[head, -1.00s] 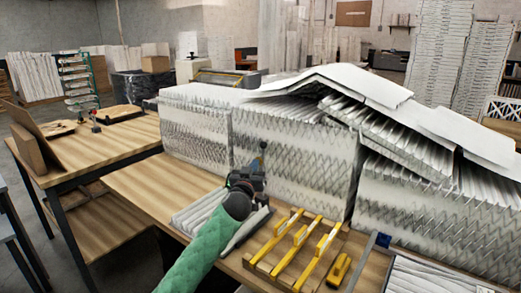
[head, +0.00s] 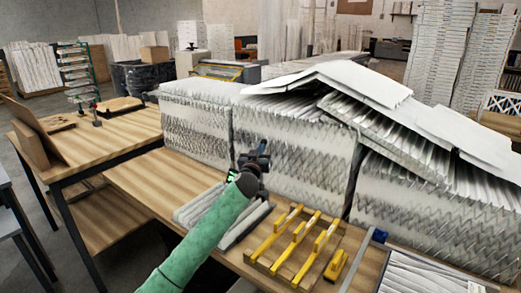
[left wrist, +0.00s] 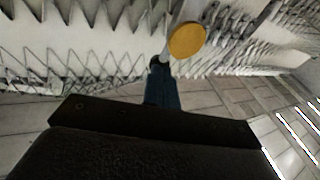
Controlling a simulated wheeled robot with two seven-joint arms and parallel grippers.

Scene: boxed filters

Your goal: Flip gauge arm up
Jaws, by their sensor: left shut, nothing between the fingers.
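My left gripper (head: 264,147) is at the end of the green-sleeved arm and stands in front of the pleated filter stack. In the left wrist view its dark blue fingers (left wrist: 162,85) are shut together and empty. Just past the fingertips is a round yellow disc (left wrist: 187,40), with a pale, narrow strip beside it that may be the gauge arm. The tips look close to the disc or touching it; I cannot tell which. In the head view I cannot make out the gauge arm. My right gripper is not in view.
A pleated filter stack (head: 295,165) fills the back of the table (head: 150,190), with loose white sheets (head: 350,82) on top. A wooden rack with yellow bars (head: 297,240) and a yellow tool (head: 336,265) lie at the front. The table's left part is clear.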

